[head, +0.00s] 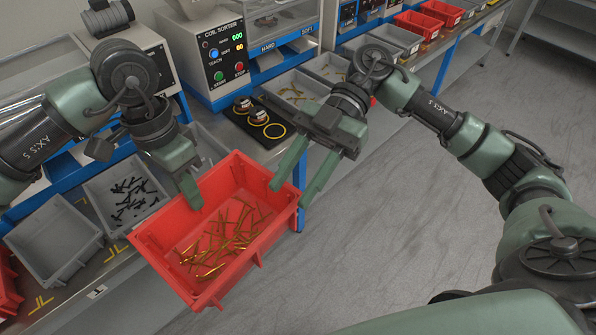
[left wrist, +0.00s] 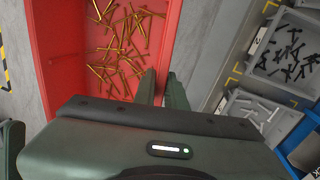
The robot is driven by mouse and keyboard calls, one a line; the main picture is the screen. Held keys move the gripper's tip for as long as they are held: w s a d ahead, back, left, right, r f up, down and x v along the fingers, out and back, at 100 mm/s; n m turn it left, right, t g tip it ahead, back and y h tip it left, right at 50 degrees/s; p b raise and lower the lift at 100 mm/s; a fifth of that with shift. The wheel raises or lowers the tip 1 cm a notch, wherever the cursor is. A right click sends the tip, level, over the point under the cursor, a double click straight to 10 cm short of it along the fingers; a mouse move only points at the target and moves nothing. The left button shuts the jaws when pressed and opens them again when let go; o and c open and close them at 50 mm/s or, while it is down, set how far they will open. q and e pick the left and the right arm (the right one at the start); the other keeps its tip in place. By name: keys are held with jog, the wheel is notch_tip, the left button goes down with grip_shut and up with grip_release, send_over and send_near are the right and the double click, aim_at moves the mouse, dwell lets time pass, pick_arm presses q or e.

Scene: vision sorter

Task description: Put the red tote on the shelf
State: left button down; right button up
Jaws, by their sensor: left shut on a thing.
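The red tote (head: 155,239) holds several brass-coloured pins (head: 222,240) and hangs in front of the bench edge, above the floor. My left gripper (head: 193,192) is shut on the tote's wall at its back left side. The left wrist view shows the tote (left wrist: 52,50) and its pins from above, with the fingers (left wrist: 160,92) at its wall. My right gripper (head: 290,196) is open at the tote's right corner, its fingers apart on either side of the rim; contact is unclear. A grey shelf rack (head: 571,38) stands at the far upper right.
Grey bins stand on the bench at left, one empty (head: 52,240) and one with dark pins (head: 127,196). The coil sorter (head: 222,62) stands behind. Further red totes (head: 440,11) are at the back right. The grey floor (head: 410,215) at right is clear.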

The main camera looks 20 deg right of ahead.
aim_at(254, 246)
jog(key=x, duration=1.1)
jog(key=shift+r, duration=0.1)
grip_shut()
pick_arm(q)
jog(key=shift+r, duration=0.1)
pick_arm(e)
jog(key=shift+s, duration=0.15)
dwell(0.7)
pick_arm(q)
jog(key=c, duration=1.4)
grip_release()
